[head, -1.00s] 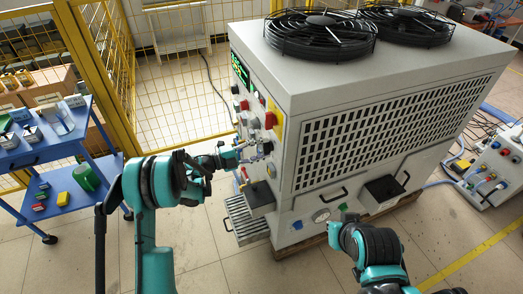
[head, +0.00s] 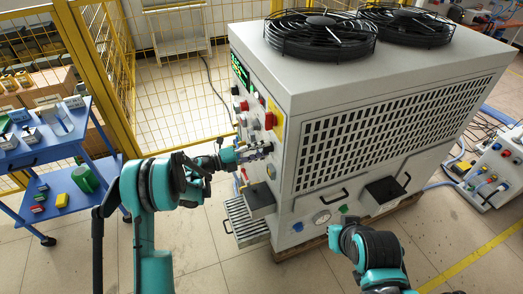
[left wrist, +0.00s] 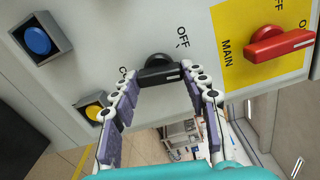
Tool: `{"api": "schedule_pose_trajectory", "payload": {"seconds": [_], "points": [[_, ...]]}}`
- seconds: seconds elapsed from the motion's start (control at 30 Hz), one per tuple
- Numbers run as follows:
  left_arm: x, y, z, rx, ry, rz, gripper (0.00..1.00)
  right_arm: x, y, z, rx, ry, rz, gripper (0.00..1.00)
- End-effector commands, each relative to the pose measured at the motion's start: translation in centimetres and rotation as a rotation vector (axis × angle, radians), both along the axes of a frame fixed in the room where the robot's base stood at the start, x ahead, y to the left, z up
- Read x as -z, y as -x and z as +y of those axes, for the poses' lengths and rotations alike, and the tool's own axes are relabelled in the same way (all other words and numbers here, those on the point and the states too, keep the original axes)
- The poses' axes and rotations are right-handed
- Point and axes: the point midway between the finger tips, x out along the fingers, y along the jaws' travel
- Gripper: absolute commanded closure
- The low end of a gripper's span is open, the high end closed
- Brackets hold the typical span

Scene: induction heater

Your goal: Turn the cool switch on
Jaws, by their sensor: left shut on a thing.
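The cool switch is a black rotary knob (left wrist: 158,68) on the heater's grey front panel, in the upper middle of the left wrist view. An OFF label is printed to its upper right; a label starting "CO" at its left is partly covered by a finger. Its bar lies nearly level in that view, with a white mark near its right end. My left gripper (left wrist: 166,84) is shut on this knob, one finger at each end of the bar. In the head view the left gripper (head: 255,152) is at the panel and hides the knob. My right gripper's fingers are not visible.
A red MAIN switch (left wrist: 280,44) on a yellow plate is right of the knob in the wrist view. Blue (left wrist: 38,40) and yellow (left wrist: 93,111) buttons are at the left. A blue cart (head: 45,150) stands at the far left.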

Motion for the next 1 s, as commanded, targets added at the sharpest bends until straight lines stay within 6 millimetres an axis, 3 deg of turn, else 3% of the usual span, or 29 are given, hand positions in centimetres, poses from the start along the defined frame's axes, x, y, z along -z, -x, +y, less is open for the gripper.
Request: {"api": "schedule_pose_trajectory", "payload": {"seconds": [0.17,0.2,0.27,0.67,1.0], "points": [[0.1,0.0,0.0,0.001,-0.002,0.001,0.84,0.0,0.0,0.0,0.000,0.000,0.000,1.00],[0.1,0.0,0.0,0.001,-0.002,0.001,0.50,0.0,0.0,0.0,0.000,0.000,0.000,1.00],[0.1,0.0,0.0,0.001,-0.002,0.002,0.35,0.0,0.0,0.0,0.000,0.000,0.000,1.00],[0.0,0.2,0.6,-0.001,0.000,0.001,0.34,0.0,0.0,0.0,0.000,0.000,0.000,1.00],[0.0,2.8,6.9,-0.004,-0.001,0.001,0.34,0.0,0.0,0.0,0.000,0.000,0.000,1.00]]}}
